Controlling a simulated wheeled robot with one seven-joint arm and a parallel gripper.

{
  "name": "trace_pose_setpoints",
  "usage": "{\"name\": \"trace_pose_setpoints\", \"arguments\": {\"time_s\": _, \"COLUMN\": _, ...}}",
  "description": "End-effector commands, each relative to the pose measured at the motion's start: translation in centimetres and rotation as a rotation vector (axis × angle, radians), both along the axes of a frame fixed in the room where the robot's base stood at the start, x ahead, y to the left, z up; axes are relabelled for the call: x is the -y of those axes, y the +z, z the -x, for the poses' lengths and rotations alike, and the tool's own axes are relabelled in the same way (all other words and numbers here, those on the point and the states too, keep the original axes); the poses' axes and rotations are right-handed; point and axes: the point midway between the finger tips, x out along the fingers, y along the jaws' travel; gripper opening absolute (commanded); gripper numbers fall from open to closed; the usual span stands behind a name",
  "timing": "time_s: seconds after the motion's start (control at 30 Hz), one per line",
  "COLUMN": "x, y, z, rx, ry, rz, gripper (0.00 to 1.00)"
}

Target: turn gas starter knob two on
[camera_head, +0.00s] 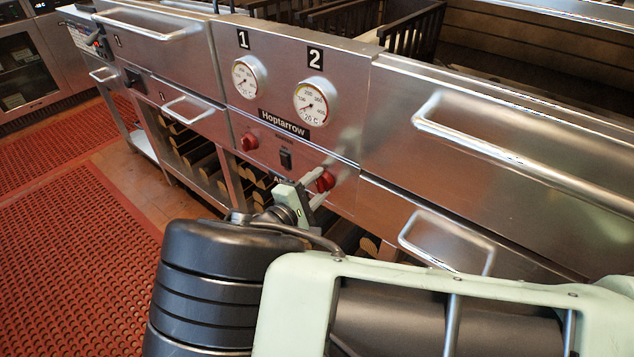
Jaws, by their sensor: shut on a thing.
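The steel char grill front carries two red knobs below two round gauges. The left red knob (249,141) sits under the gauge marked 1 (245,77). The right red knob (326,181), knob two, sits under the gauge marked 2 (312,101). My gripper (318,187) reaches up from below to the right knob, with its fingers closed around it. The fingers partly cover the knob, so its pointer direction cannot be told.
A black switch (286,159) sits between the knobs. Bar handles stick out at right (520,155) and lower right (445,240). Firewood (205,165) lies on shelves below. Red mats (75,260) cover open floor at left.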

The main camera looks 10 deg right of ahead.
Motion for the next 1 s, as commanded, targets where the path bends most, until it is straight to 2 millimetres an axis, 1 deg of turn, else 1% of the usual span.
{"name": "trace_pose_setpoints", "arguments": {"time_s": 1.0, "x": -0.09, "y": -0.03, "z": 0.06, "rx": -0.672, "ry": 0.003, "rz": 0.672, "gripper": 0.2}}
